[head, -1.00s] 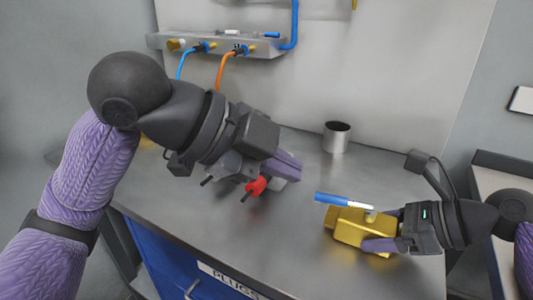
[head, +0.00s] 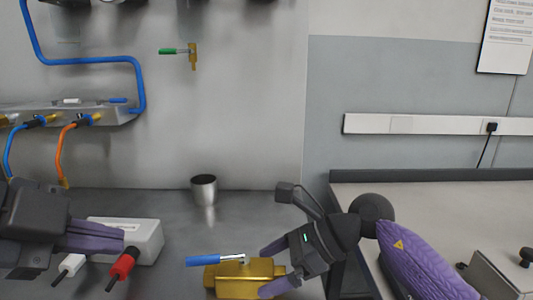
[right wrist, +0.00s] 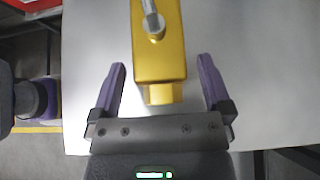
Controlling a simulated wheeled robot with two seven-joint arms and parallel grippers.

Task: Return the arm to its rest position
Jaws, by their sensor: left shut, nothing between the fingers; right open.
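My left gripper (head: 95,237) is at the lower left of the head view, shut and empty, in front of a white box (head: 148,240) on the metal worktop. My right gripper (head: 272,268) is open at the right end of a brass valve block (head: 240,282) with a blue-handled lever (head: 203,261). In the right wrist view the brass block (right wrist: 158,50) lies ahead between the open purple fingers (right wrist: 160,85), which stand apart from its sides.
A metal cup (head: 204,188) stands on the worktop behind the block. A red plug (head: 122,264) and a white plug (head: 72,264) are near my left gripper. A wall manifold (head: 62,115) with blue and orange hoses is at the left. A side counter (head: 450,215) is at the right.

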